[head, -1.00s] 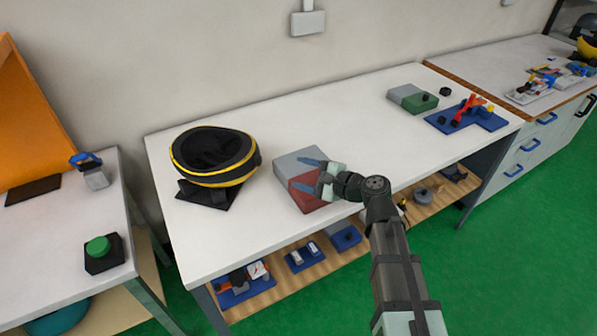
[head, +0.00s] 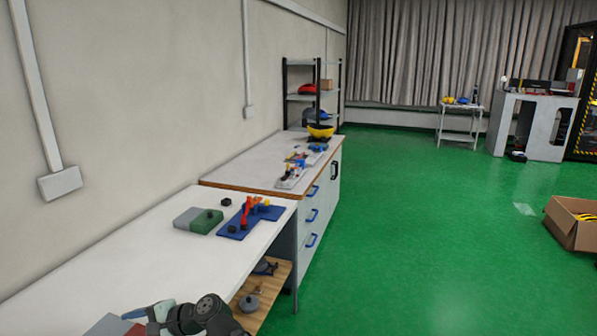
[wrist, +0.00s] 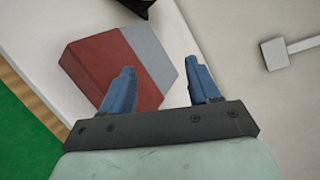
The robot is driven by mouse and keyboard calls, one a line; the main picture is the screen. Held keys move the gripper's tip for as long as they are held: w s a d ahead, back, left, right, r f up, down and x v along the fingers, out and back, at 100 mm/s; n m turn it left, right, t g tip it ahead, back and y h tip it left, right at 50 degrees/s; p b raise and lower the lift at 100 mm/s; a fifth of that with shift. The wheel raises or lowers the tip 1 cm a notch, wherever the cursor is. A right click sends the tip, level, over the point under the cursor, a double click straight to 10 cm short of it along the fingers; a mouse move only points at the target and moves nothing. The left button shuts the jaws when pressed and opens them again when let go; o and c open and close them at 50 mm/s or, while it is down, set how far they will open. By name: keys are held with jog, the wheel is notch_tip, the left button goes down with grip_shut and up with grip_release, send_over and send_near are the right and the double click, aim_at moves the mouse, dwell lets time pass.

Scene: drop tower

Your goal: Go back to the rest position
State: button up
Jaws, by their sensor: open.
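My gripper (wrist: 163,88) is open in the wrist view, with its two blue fingers apart and nothing between them. Beyond the fingers lies a red and grey block (wrist: 98,62) on the white table, and the left finger overlaps it in the picture. In the head view my gripper (head: 140,320) shows at the bottom edge, partly cut off. The red and grey block (head: 106,326) is only partly visible there, just left of the gripper.
The white table (head: 110,260) is clear between my gripper and the grey-green block (head: 198,220). A blue fixture (head: 250,220) with red parts stands near its far end. A drawer bench (head: 255,163) adjoins it. Green floor on the right is open up to a cardboard box (head: 572,224).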

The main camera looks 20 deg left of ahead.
jog(key=w+d+f+t+h, duration=0.15)
jog(key=w+d+f, duration=0.25)
jog(key=d+f, duration=0.7)
jog(key=w+d+f+h, duration=0.3)
jog(key=w+d+f, duration=0.1)
jog(key=d+f, duration=0.75)
jog(key=w+d+f+t+h, duration=0.1)
jog(key=w+d+f+h, duration=0.3)
jog(key=d+f, duration=0.7)
jog(key=s+d+f+g+h, duration=0.1)
jog(key=s+d+f, duration=0.4)
jog(key=d, duration=0.5)
jog(key=s+d+f+n+g+h, duration=0.1)
jog(key=s+d+f, duration=0.4)
jog(key=d, duration=0.4)
jog(key=s+d+f+g+h, duration=0.15)
jog(key=s+d+f, duration=0.35)
jog(key=d, duration=0.5)
jog(key=s+d+f+n+g+h, duration=0.1)
jog(key=s+d+f, duration=0.2)
jog(key=s+d, duration=0.4)
jog(key=shift+s+d+f+h, duration=0.2)
jog(key=shift+s+d+h, duration=0.1)
jog(key=shift+s, duration=0.4)
jog(key=shift+a, duration=0.1)
